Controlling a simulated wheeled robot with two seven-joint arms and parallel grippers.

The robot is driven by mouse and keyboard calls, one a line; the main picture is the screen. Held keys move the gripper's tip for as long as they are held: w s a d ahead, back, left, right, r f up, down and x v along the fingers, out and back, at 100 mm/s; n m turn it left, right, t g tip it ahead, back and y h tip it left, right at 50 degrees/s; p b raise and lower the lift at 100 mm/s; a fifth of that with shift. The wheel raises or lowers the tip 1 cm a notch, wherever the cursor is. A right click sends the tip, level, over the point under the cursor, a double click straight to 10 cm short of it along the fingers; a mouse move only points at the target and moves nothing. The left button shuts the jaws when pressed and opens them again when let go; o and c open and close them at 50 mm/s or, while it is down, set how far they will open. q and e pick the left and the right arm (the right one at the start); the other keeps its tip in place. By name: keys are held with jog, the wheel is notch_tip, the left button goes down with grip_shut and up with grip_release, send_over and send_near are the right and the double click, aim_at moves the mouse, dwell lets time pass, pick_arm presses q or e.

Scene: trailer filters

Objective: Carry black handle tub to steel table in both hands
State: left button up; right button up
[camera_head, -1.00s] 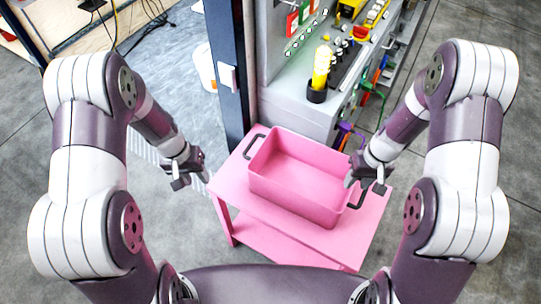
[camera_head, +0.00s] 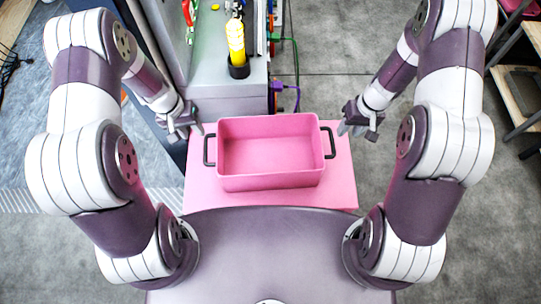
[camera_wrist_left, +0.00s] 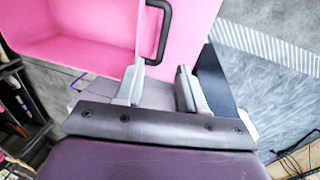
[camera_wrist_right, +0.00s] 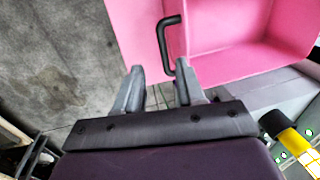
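The pink tub (camera_head: 270,182) with black handles stands upright on a pink table (camera_head: 200,190) in front of me. It is empty. Its left handle (camera_head: 209,150) and right handle (camera_head: 329,142) stick out from its ends. My left gripper (camera_head: 190,128) is open, beyond and left of the left handle; in the left wrist view that handle (camera_wrist_left: 163,35) is ahead of the fingers (camera_wrist_left: 160,85), with nothing between them. My right gripper (camera_head: 352,130) is open just right of the right handle; in the right wrist view that handle (camera_wrist_right: 162,45) is ahead of the fingers (camera_wrist_right: 158,88). No steel table is clearly identifiable.
A grey workbench (camera_head: 230,95) with a yellow bottle (camera_head: 236,42) stands just behind the pink table. A dark post stands at left of it. Shelving (camera_head: 520,95) is at the far right. Open grey floor (camera_head: 430,250) lies to the right.

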aim_at(205, 145)
pick_arm(q)
jog(key=f, duration=0.3)
jog(key=d+f, duration=0.1)
jog(key=f, duration=0.6)
jog(key=shift+w+d+f, duration=0.3)
jog(key=shift+w, duration=0.05)
pick_arm(e)
jog(key=x, duration=1)
jog(key=shift+w+a+f, duration=0.2)
jog(key=shift+w+f, duration=0.05)
jog(key=shift+f, duration=0.05)
pick_arm(q)
jog(key=shift+f, duration=0.35)
pick_arm(e)
jog(key=shift+a+f, duration=0.15)
jog(key=shift+f, duration=0.15)
pick_arm(q)
jog(key=shift+w+f, duration=0.15)
jog(key=shift+f, duration=0.1)
pick_arm(e)
jog(key=shift+w+f, duration=0.15)
jog(key=shift+f, duration=0.15)
pick_arm(q)
jog(key=shift+d, duration=0.15)
grip_shut()
pick_arm(e)
grip_shut()
